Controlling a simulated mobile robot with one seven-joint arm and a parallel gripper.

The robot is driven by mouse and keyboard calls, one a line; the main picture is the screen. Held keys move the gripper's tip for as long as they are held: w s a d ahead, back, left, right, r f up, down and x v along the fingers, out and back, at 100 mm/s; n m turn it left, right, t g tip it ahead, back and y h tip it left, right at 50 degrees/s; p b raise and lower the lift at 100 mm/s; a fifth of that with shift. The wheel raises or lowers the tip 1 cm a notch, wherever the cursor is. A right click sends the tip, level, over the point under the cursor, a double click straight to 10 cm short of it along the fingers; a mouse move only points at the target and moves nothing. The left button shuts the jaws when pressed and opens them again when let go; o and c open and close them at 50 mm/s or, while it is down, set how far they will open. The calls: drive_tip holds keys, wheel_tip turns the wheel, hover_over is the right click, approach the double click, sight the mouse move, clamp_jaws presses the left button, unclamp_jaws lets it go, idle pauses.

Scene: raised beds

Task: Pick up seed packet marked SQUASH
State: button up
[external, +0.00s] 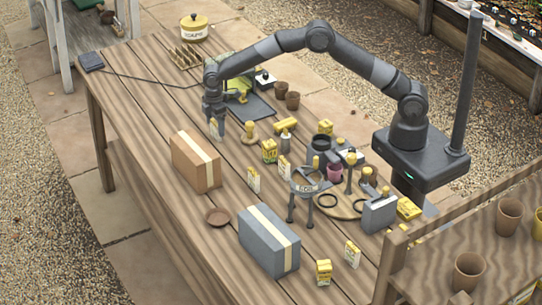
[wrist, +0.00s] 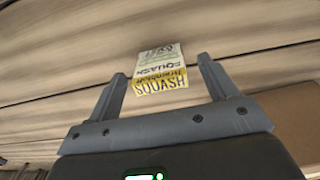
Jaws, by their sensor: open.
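The seed packet marked SQUASH (wrist: 160,65) shows in the wrist view, white and green with a yellow band and dark lettering. It is between the two fingers of my gripper (wrist: 163,69), with a gap visible on each side. My gripper is open. In the external view my gripper (external: 214,112) points down over the left far part of the table, and a small pale packet (external: 214,130) stands just below it, partly hidden by the fingers.
A brown box (external: 194,163) and a grey box (external: 267,242) stand nearer the front. A yellow-topped stamp (external: 250,134), other seed packets (external: 253,180) and pots (external: 292,100) are to the right. A yellow tin (external: 194,27) stands behind. The table left of my gripper is mostly clear.

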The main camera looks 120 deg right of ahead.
wheel_tip(320, 180, down, 3)
drive_tip(key=shift+r, duration=0.1)
drive_tip(key=c, duration=1)
drive_tip(key=shift+r, duration=0.1)
drive_tip(key=shift+c, duration=0.2)
